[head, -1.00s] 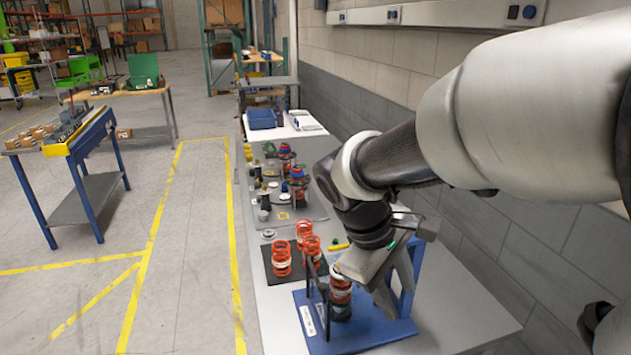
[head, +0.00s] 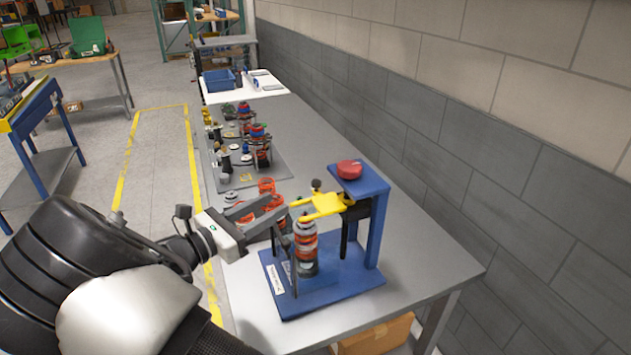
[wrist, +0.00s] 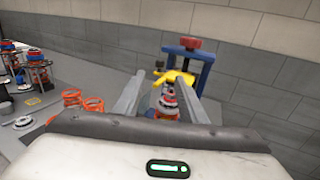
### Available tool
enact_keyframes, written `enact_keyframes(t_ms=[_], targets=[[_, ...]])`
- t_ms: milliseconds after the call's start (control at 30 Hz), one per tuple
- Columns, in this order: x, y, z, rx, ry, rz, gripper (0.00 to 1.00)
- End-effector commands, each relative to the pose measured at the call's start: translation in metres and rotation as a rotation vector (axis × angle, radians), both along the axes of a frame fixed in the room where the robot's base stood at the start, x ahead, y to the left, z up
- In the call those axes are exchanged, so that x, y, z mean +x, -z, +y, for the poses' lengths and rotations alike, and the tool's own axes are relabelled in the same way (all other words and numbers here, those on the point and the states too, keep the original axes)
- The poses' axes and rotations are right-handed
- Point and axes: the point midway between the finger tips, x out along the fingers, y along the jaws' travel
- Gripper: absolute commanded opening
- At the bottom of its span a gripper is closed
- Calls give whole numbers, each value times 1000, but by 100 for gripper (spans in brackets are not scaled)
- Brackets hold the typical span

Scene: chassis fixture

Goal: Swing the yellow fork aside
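The yellow fork (head: 326,204) sits on the blue fixture (head: 372,182), reaching out over the top of a spring stack (head: 305,247). In the wrist view the fork (wrist: 181,77) shows ahead, near the tip of the right finger, with the spring stack (wrist: 167,104) below it. My gripper (head: 284,204) is at the fixture's left side, its fingers pointing right toward the fork. In the wrist view my gripper (wrist: 160,84) has its fingers spread wide with nothing held between them. I cannot tell whether a finger touches the fork.
A red knob (head: 349,169) tops the fixture's post. Orange springs (head: 267,198) stand just behind my gripper. Farther back on the grey bench (head: 410,265) are assembled parts on a mat and a blue bin (head: 219,80). The bench right of the fixture is clear.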

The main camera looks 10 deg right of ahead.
Motion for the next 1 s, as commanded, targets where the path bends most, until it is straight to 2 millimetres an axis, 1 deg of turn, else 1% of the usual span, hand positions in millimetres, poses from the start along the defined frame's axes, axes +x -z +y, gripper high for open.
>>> enact_keyframes(t_ms=[33,200,400,533,700,800,1000], targets=[[5,-1,-10,-2,4,1,38],[26,-1,-42,-1,6,0,38],[50,0,-79,1,6,1,38],[64,-1,-100,1,5,1,38],[77,0,-118,3,3,-1,38],[81,0,-124,4,3,0,38],[83,0,-127,4,2,0,38]])
